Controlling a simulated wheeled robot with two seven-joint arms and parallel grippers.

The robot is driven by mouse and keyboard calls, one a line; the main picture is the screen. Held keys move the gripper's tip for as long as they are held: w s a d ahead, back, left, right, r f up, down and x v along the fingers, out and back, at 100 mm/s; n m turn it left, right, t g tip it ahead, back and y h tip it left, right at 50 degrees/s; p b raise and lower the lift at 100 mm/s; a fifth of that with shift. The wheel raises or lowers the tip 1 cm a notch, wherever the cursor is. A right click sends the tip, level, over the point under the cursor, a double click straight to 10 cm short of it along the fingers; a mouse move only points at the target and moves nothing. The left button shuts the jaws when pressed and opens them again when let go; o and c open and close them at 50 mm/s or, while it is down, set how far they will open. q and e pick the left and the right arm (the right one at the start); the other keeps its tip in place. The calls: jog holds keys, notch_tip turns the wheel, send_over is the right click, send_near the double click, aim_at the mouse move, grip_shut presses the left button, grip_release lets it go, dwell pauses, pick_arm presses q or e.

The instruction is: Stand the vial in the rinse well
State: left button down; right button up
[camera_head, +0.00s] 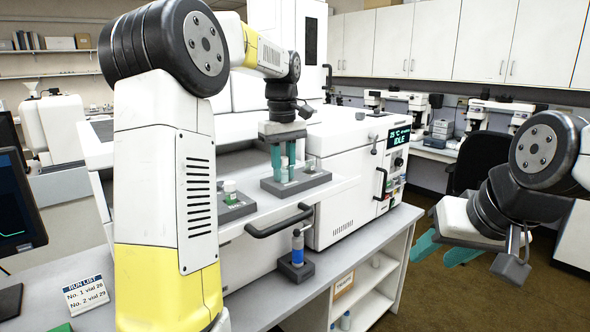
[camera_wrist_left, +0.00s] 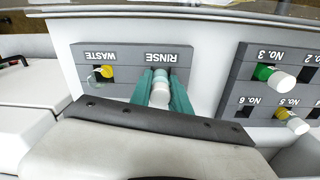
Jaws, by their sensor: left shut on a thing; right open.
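My left gripper (camera_head: 284,160) is shut on a pale vial (camera_head: 284,172) and holds it upright at the grey rinse and waste block (camera_head: 318,181). In the left wrist view the vial (camera_wrist_left: 160,93) is between the two teal fingers (camera_wrist_left: 162,90), at the well labelled RINSE on the block (camera_wrist_left: 125,55). The fingers and the vial hide the well, so I cannot tell whether the vial's base rests in it. My right gripper (camera_head: 443,250) is open and empty, out over the floor at the right.
Another grey rack (camera_head: 238,212) holds a green-marked vial (camera_head: 230,187); in the left wrist view the numbered rack (camera_wrist_left: 238,75) holds green- and yellow-marked vials. The WASTE well holds a yellow-marked item (camera_wrist_left: 106,72). A blue item (camera_head: 297,248) stands in a dark holder below the shelf handle (camera_head: 280,225).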

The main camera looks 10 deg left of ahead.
aim_at(283, 157)
pick_arm(q)
jog(key=shift+s+f, duration=0.25)
jog(key=shift+f, duration=0.6)
jog(key=c, duration=1.1)
grip_release()
jog(key=shift+g, duration=0.3)
jog(key=shift+c, duration=0.2)
jog(key=shift+a, duration=0.1)
jog(key=shift+c, duration=0.9)
jog(key=shift+w+r, duration=0.1)
jog(key=shift+r, duration=0.35)
jog(key=shift+o, duration=0.7)
jog(key=shift+a+r, duration=0.1)
jog(key=shift+r, duration=0.55)
jog(key=shift+d+r, duration=0.2)
jog(key=shift+r, duration=1.85)
